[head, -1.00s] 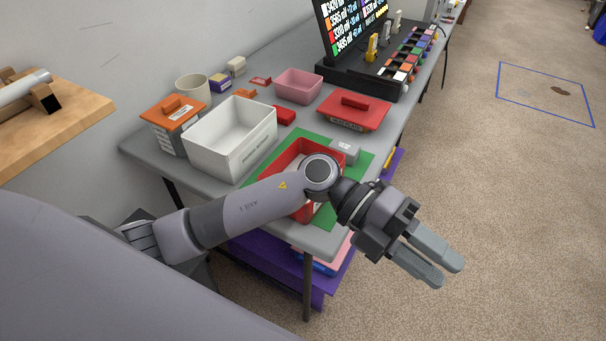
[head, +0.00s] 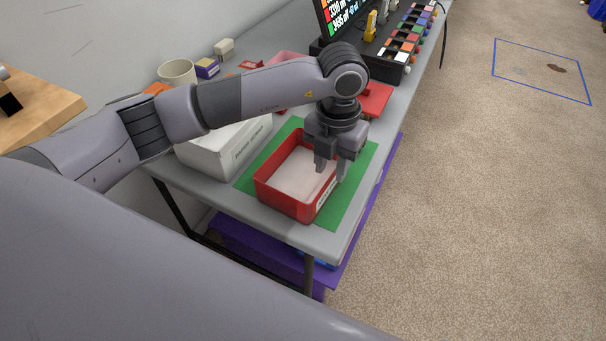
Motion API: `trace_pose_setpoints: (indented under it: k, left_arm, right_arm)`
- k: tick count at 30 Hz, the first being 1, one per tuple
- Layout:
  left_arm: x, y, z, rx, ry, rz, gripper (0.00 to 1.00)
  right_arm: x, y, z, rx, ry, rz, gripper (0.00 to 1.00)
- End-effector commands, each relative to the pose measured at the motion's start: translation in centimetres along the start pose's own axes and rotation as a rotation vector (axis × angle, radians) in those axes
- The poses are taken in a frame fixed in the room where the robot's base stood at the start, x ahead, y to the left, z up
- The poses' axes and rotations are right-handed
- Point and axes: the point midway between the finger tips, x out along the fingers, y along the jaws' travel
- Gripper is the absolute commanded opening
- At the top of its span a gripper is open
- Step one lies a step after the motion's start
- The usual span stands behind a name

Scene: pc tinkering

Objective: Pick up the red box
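The red box (head: 283,197) is an open tray with a pale inside and a white label on its right side. It stands on a green mat (head: 354,185) near the table's front end. My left gripper (head: 332,172) points down at the box's far right side, fingers parted. One finger is over the inside and the other is at or just outside the right wall. I cannot tell whether either touches the wall. The gripper hides the box's far right corner. My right gripper is not in view.
A white bin (head: 215,157) stands left of the box, partly behind my arm. A red lid (head: 376,100) lies behind my gripper. A black rack with coloured blocks (head: 400,48) is at the back.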

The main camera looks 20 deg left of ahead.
Motion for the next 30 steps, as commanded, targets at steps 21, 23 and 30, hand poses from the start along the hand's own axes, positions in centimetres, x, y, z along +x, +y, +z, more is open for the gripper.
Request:
trace_pose_setpoints:
  k: [21, 23, 30]
  left_arm:
    - [3.8, -0.2, 0.1, 0.002, 0.001, -0.003, 0.00]
    - [3.8, -0.2, 0.1, 0.002, 0.000, -0.003, 0.00]
    - [3.6, -0.2, 0.1, 0.002, 0.000, -0.003, 0.00]
  right_arm:
    - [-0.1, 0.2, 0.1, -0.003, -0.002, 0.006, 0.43]
    - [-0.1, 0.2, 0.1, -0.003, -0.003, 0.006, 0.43]
    - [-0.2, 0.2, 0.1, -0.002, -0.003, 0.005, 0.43]
